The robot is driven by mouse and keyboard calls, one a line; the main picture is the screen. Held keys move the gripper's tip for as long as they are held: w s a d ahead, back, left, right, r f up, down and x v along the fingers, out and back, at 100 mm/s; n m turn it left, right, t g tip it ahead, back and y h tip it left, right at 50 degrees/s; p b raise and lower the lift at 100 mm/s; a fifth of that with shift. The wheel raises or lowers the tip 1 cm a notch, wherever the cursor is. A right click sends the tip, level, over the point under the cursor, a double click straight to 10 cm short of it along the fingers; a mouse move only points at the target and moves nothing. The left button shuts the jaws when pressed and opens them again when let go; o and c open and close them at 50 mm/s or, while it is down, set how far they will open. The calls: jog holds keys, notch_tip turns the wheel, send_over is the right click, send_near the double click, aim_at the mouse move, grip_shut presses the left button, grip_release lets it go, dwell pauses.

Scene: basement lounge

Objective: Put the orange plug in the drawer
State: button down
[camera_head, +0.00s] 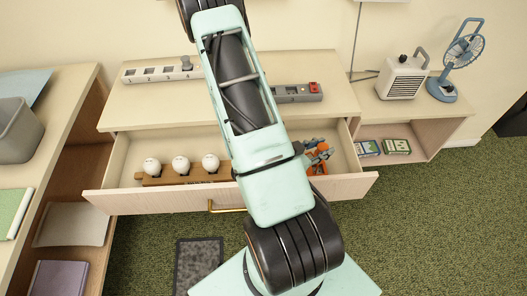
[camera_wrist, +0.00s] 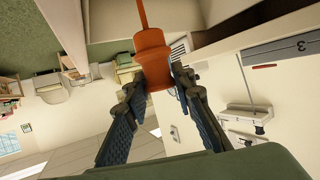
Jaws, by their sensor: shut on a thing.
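The orange plug (camera_wrist: 152,58) is held between the two fingers of my gripper (camera_wrist: 160,82) in the wrist view, with a thin orange cord or rod running up from it. In the head view my gripper (camera_head: 318,152) is partly hidden behind my arm, over the right part of the open drawer (camera_head: 130,200). Orange shows at its fingertips. More orange shows just below, at the drawer's right side; I cannot tell what it is. Whether the plug touches the drawer is not clear.
A wooden rack (camera_head: 190,176) with three white balls lies in the drawer's left part. A white power strip (camera_head: 160,73) and a grey strip with a red switch (camera_head: 298,92) lie on the cabinet top. A heater (camera_head: 402,78) and a fan (camera_head: 442,88) stand at right.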

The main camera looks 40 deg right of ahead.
jog(key=w+d+f+b, duration=0.2)
jog(key=d+f+b, duration=0.1)
jog(key=b, duration=0.3)
jog(key=w+d+f+b, duration=0.3)
jog(key=d+b, duration=0.1)
jog(key=b, duration=0.2)
jog(key=w+d+f+b, duration=0.2)
jog(key=d+f+b, duration=0.1)
jog(key=b, duration=0.3)
jog(key=shift+w+d+f, duration=0.1)
jog(key=shift+w+d, duration=0.2)
jog(key=shift+d, duration=0.25)
jog(key=shift+w+d+f, duration=0.1)
jog(key=shift+d+f, duration=0.05)
jog(key=shift+f, duration=0.2)
notch_tip(320, 180, down, 3)
jog(key=b, duration=0.3)
jog(key=shift+w+d, duration=0.1)
jog(key=shift+f, duration=0.15)
jog(key=c, duration=1.6)
grip_release()
